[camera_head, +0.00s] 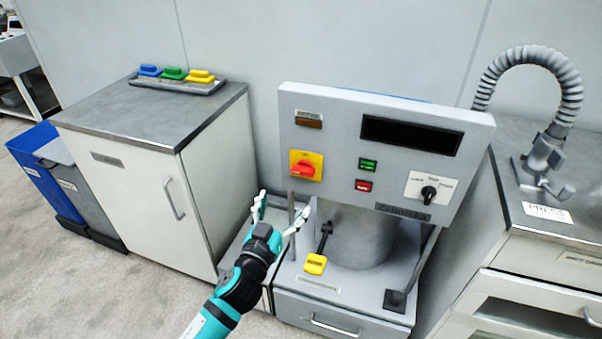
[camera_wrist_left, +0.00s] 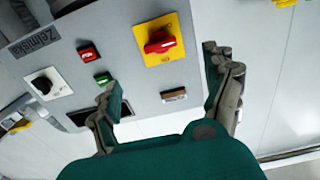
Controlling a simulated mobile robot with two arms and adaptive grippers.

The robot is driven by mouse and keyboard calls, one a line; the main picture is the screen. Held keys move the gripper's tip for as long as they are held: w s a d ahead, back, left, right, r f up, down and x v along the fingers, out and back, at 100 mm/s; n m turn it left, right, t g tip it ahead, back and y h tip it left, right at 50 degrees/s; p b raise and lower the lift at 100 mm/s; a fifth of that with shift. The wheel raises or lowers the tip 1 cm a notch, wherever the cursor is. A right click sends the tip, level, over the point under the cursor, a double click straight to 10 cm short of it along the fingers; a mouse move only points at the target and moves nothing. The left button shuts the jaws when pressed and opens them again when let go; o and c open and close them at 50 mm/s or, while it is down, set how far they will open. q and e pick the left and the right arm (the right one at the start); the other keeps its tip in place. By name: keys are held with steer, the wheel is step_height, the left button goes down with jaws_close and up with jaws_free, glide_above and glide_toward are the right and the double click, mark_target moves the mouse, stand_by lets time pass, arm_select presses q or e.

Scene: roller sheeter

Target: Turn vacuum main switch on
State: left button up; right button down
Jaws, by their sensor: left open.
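The machine's grey front panel (camera_head: 340,140) carries a red rotary switch (camera_head: 303,169) on a yellow square plate at its left side. I take this as the main switch; its small label is not readable. The red handle lies roughly level. In the left wrist view the red switch (camera_wrist_left: 160,43) shows upside down between my open fingers. My left gripper (camera_head: 280,208) is open and empty, below and left of the switch and apart from it. In the left wrist view the open fingers (camera_wrist_left: 163,75) frame the panel. My right gripper is not in view.
The panel also holds a green button (camera_head: 368,165), a red button (camera_head: 363,185), a black selector knob (camera_head: 429,193) and a dark display (camera_head: 411,136). A yellow pedal-like part (camera_head: 316,264) sits below. A cabinet (camera_head: 150,120) stands left, a ribbed hose (camera_head: 535,62) right.

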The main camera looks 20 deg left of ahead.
mark_target(302, 173)
arm_select(q)
steer(key=w, duration=1.2)
steer(key=shift+w+d, duration=0.2)
steer(key=c, duration=1.2)
